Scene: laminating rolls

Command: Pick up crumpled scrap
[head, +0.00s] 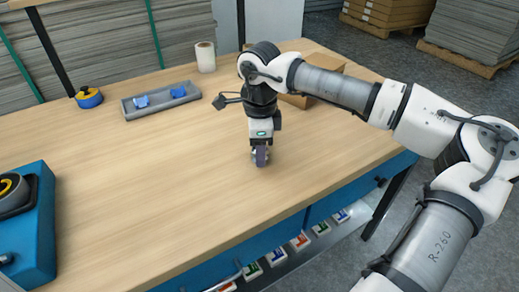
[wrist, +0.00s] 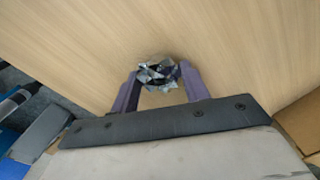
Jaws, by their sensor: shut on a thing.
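The crumpled scrap (wrist: 158,75) is a small, shiny, silvery-dark wad. In the wrist view it sits between the two purple fingers of my gripper (wrist: 159,84), which touch it on both sides. In the head view my gripper (head: 261,158) points straight down at the wooden table, near its front right part. The scrap is mostly hidden there by the fingers. I cannot tell whether it still touches the tabletop.
The wooden table (head: 150,180) is clear around my gripper. A grey tray (head: 160,101) with blue items, a tape roll (head: 89,97) and a white roll (head: 205,57) stand at the back. A cardboard box (head: 296,100) is behind my arm. A blue machine (head: 35,230) stands at left.

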